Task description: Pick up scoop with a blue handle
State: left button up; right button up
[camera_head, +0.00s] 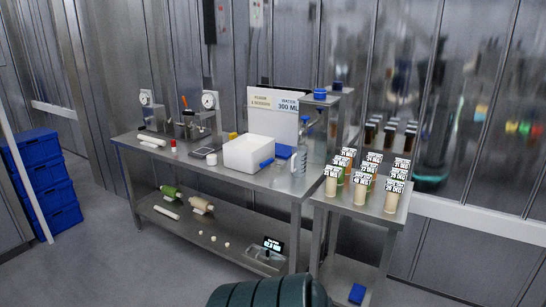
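A small blue piece (266,163) shows at the right front corner of the white bin (247,153) on the steel table. It may be the scoop's blue handle, but it is too small to tell. Another blue item (284,151) lies just behind it, also unclear. No scoop bowl can be made out, and the inside of the bin is mostly hidden. Neither of my grippers is in view.
The steel table (220,187) carries gauges, a scale (205,151), a clear jug (298,160) and a sign (272,112). A side table (387,216) at the right holds several labelled containers. Blue crates (45,180) stand at the left.

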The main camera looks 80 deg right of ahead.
aim_at(275, 166)
jog(key=z, duration=2.65)
